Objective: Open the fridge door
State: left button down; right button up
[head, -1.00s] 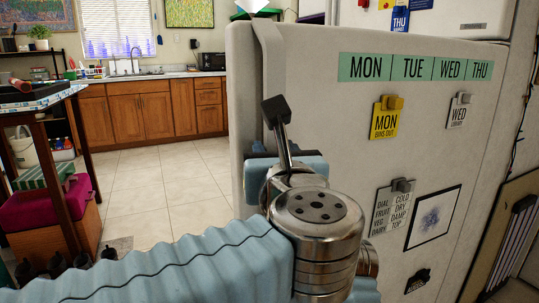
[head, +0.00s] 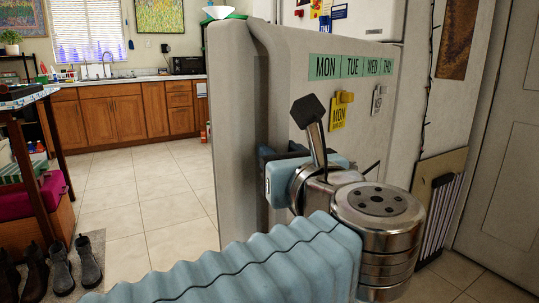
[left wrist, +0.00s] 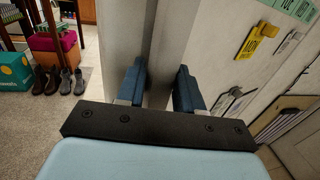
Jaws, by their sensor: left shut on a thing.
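The pale grey fridge door (head: 355,165) fills the middle of the head view. Magnets and green day labels are on its face, which I see at a steep slant. Its handle (head: 262,95) is a grey vertical strip along the left edge. My left gripper (head: 272,165) is shut on this handle, at mid-height on the door. In the left wrist view, the two dark blue fingers (left wrist: 158,85) sit on either side of the grey handle (left wrist: 160,45). The door stands out from the fridge's upper part (head: 365,22). The fridge's inside is hidden. My right gripper is out of view.
Tiled floor (head: 150,190) is clear to the left of the door. Wooden cabinets (head: 115,117) line the back. A white door (head: 505,170) is at the right.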

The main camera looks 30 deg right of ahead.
pick_arm(q)
jog(key=shift+s+d+r, duration=0.15)
jog(key=shift+s+d, duration=0.25)
jog(key=shift+s, duration=0.1)
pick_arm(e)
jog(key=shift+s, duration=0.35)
pick_arm(q)
jog(key=c, duration=1.1)
grip_release()
jog(key=o, duration=0.3)
jog(key=shift+w+d, duration=0.1)
jog(key=shift+d, duration=0.05)
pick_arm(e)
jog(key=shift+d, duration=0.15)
pick_arm(q)
jog(key=s+a+b, duration=0.1)
jog(key=s+a, duration=0.1)
jog(key=s, duration=1.1)
jog(key=shift+s+a+b, duration=0.3)
jog(key=shift+b, duration=0.1)
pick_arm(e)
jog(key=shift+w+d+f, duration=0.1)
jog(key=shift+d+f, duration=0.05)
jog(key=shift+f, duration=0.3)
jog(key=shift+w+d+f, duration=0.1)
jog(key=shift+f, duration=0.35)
